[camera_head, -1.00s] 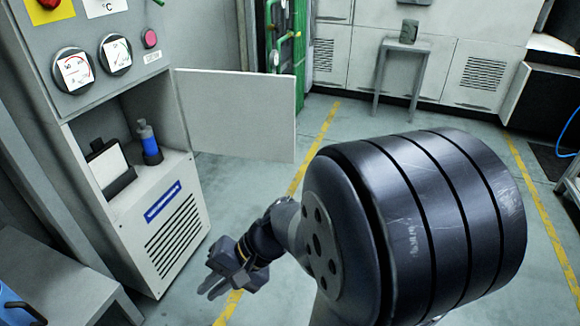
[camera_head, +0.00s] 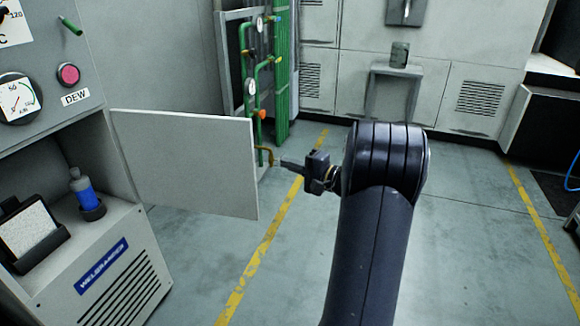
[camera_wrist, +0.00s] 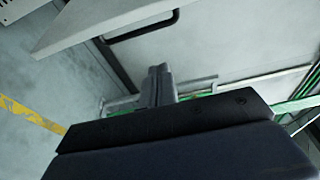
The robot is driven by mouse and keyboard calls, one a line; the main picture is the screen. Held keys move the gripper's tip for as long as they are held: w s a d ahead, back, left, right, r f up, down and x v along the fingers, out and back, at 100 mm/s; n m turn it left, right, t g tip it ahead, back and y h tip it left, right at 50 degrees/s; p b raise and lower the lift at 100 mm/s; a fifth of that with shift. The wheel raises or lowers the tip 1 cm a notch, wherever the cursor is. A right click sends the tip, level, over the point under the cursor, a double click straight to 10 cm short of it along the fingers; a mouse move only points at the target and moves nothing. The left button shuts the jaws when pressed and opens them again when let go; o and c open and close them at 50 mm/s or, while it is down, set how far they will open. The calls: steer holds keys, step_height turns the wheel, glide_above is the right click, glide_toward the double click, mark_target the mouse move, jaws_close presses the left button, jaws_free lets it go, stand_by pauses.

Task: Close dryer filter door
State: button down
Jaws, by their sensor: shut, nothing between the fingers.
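The filter door (camera_head: 190,165) is a flat pale grey panel. It stands open, swung out to the right from the dryer cabinet (camera_head: 90,240), with its inner face showing in the head view. My gripper (camera_head: 284,163) is just right of the door's free edge in that view. Its fingers are together and empty; they also show in the wrist view (camera_wrist: 158,84). A pale panel edge crosses the top of the wrist view, beside a dark bar handle (camera_wrist: 145,28); I cannot tell which surface bears the handle. I see no clear contact between gripper and door.
The open compartment holds a blue bottle (camera_head: 83,190) and a dark-framed filter piece (camera_head: 30,235). Green pipes (camera_head: 282,75) stand behind the door. A small table (camera_head: 400,72) with a canister stands by the back wall. The floor right of the door is open.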

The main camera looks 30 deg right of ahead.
steer(key=b+x, duration=0.2)
steer(key=x, duration=0.6)
steer(key=shift+s+a+b, duration=0.2)
steer(key=shift+s+a, duration=0.45)
steer(key=shift+s, duration=0.25)
steer(key=shift+s+a+b, duration=0.15)
steer(key=shift+s+a, duration=0.5)
steer(key=shift+s, duration=0.2)
